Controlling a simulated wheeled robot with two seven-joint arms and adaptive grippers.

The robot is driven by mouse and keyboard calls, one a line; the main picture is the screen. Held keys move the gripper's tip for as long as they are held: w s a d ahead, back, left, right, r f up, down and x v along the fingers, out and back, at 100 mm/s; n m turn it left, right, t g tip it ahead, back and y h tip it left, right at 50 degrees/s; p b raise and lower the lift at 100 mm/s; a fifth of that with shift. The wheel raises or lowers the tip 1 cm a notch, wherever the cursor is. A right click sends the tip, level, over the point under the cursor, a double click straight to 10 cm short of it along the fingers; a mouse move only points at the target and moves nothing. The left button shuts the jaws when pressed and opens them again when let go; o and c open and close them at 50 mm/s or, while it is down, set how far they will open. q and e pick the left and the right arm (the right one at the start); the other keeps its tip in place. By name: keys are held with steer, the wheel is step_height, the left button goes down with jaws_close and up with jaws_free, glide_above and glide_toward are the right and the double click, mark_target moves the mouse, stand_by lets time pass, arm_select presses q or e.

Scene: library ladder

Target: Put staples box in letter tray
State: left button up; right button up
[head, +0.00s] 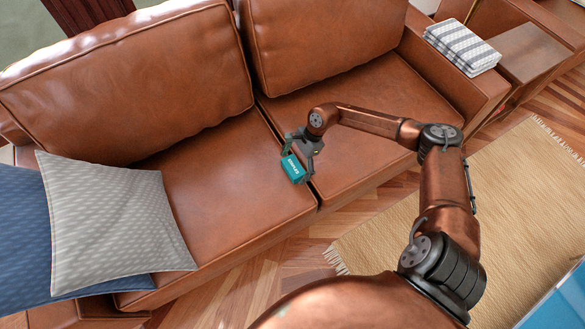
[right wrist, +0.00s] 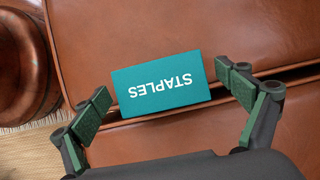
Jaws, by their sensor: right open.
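The teal staples box (head: 293,168) is at the front part of the brown leather sofa seat, close to the gap between the two cushions. In the right wrist view the box (right wrist: 161,84) shows its white STAPLES lettering upside down. My right gripper (head: 300,155) is at the box, open. In the right wrist view the fingers (right wrist: 165,98) are spread toward the two short ends of the box, with a gap visible at the left end. The right fingertip is close to the box; I cannot tell if it touches. No letter tray is recognisable. My left gripper is out of view.
The leather sofa (head: 215,190) has high back cushions behind the box. A grey pillow (head: 112,222) and a blue pillow (head: 25,235) lie at left. A folded striped cloth (head: 462,46) lies on the right armrest. A woven rug (head: 510,200) covers the floor at right.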

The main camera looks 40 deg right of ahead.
steer(key=shift+c, duration=0.4)
steer(key=c, duration=1.4)
